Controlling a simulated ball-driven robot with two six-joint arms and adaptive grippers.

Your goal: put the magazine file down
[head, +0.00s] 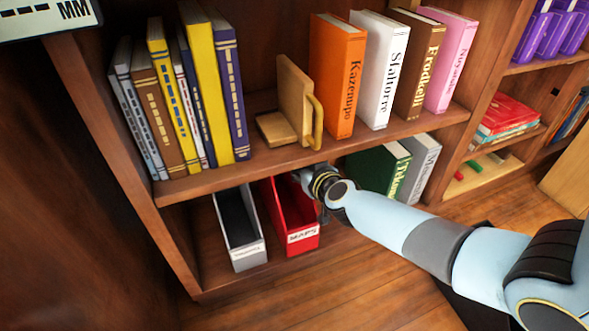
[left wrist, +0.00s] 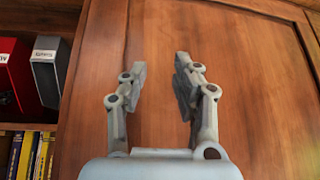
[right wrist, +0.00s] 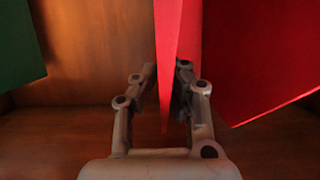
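The red magazine file (head: 284,207), with a white label reading MAPS, stands on the lower shelf beside a grey magazine file (head: 243,232). My right gripper, mostly hidden behind its own wrist in the head view, is at the red file's right side. In the right wrist view my right gripper (right wrist: 162,75) has its fingers apart, one on each side of a thin red wall of the red file (right wrist: 168,60), with a visible gap on the left. My left gripper (left wrist: 160,75) is open and empty before a brown wood panel; it is outside the head view.
The bookcase's upper shelf (head: 255,165) holds books and a wooden bookend (head: 292,100). A green book (head: 378,168) and a grey book (head: 420,163) stand on the lower shelf right of my right wrist. The shelf above limits headroom over the files.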

